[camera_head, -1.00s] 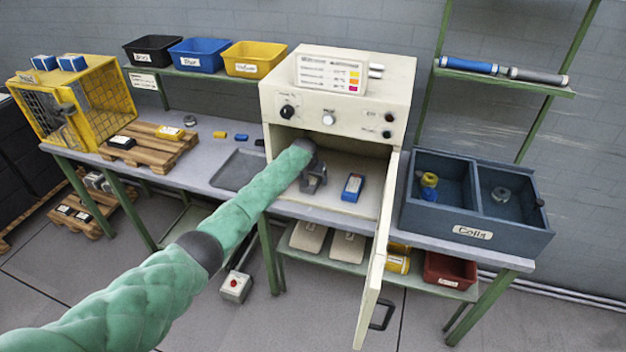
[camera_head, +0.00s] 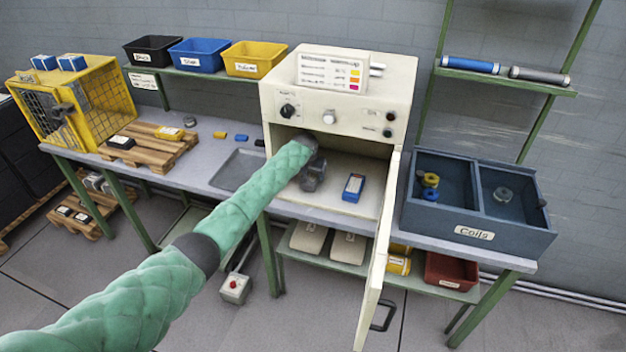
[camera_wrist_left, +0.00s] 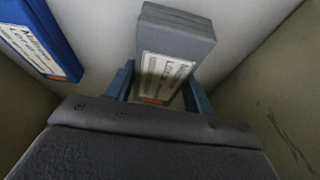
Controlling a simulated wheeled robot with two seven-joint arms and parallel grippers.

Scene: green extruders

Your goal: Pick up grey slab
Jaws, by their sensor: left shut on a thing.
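The grey slab (camera_wrist_left: 176,45) shows in the left wrist view, with a white label on its face. It stands between the two fingers of my left gripper (camera_wrist_left: 160,88), which is shut on it. In the head view my left gripper (camera_head: 312,178) is inside the open cream cabinet (camera_head: 352,160), toward its left side. The slab is hard to make out there, hidden by the gripper and arm. My right gripper is not in view.
A blue slab (camera_head: 353,187) lies on the cabinet floor right of the gripper; it also shows in the left wrist view (camera_wrist_left: 40,38). The cabinet door (camera_head: 378,255) hangs open at the right. A divided coil bin (camera_head: 475,205) stands further right.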

